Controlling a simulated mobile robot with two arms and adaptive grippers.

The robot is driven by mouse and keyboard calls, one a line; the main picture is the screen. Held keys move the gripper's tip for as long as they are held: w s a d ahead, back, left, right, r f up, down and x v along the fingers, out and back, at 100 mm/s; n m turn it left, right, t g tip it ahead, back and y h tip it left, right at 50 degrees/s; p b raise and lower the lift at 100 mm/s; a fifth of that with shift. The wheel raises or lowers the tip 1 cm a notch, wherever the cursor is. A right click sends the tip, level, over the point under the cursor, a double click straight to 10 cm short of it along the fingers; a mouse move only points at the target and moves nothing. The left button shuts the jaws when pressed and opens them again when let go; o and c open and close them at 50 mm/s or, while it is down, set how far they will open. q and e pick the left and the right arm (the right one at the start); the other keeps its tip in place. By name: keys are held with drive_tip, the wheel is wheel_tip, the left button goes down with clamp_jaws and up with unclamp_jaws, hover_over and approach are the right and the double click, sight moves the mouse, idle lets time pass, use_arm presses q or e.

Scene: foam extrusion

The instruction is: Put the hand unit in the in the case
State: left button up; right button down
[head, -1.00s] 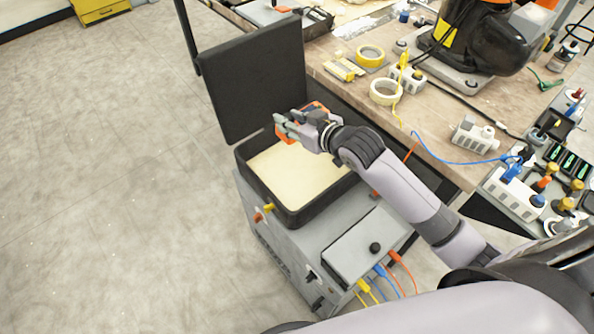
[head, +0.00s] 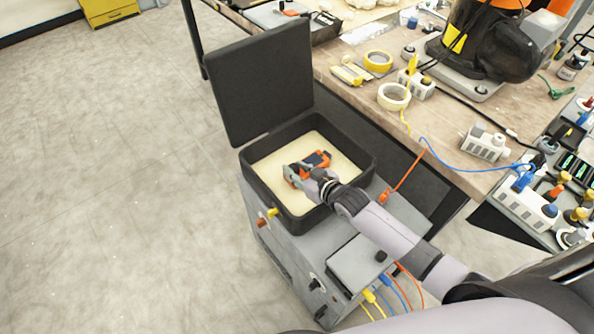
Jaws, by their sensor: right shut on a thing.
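The case (head: 363,166) is a black open box with a cream-coloured inside, its dark lid (head: 262,82) standing up at the back left. It sits on top of a grey machine. The hand unit (head: 318,159), orange with a dark face, is inside the outline of the case, over the cream floor. My right gripper (head: 299,176) is shut on the hand unit. I cannot tell whether the unit touches the floor of the case. The gripper hides part of the unit. My left gripper is not in view.
A workbench (head: 440,130) behind and right holds tape rolls (head: 394,96), a black and orange machine (head: 485,45) and white plug boxes (head: 483,143). An orange cable (head: 408,174) and other cables hang by the grey machine (head: 275,262). The floor at left is clear.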

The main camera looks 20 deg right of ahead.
drive_tip(key=shift+f, duration=0.1)
drive_tip(key=c, duration=1.2)
unclamp_jaws()
drive_tip(key=p+v, duration=0.1)
drive_tip(key=v, duration=1.1)
